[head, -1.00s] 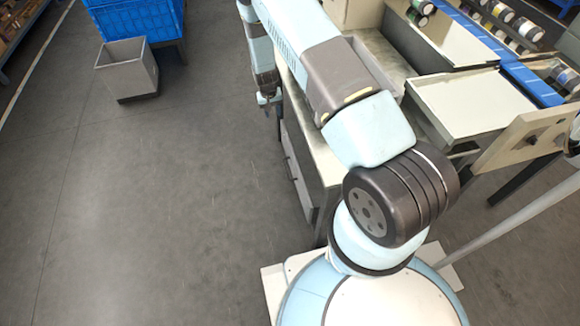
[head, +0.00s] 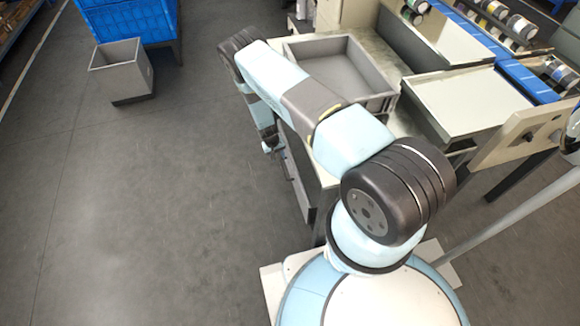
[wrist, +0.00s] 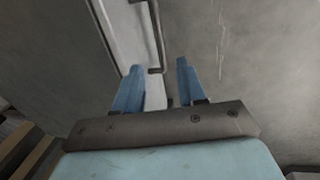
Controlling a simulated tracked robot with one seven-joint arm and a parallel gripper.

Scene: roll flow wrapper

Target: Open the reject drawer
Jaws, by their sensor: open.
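The reject drawer appears as a pale front panel (wrist: 118,32) in the wrist view. A grey bar handle (wrist: 158,38) stands off it. My gripper (wrist: 159,68) has its two blue fingers spread apart, and the near end of the handle lies between or just beyond the fingertips. Whether they touch it I cannot tell. In the head view, my gripper (head: 270,147) is low beside the left side of the bench, next to the grey drawer fronts (head: 300,190). My arm hides part of that side. The drawer looks shut, though its edges are hard to see.
The bench carries a grey open tray (head: 345,68) and pale machine panels (head: 470,100). The floor left of the bench is clear.

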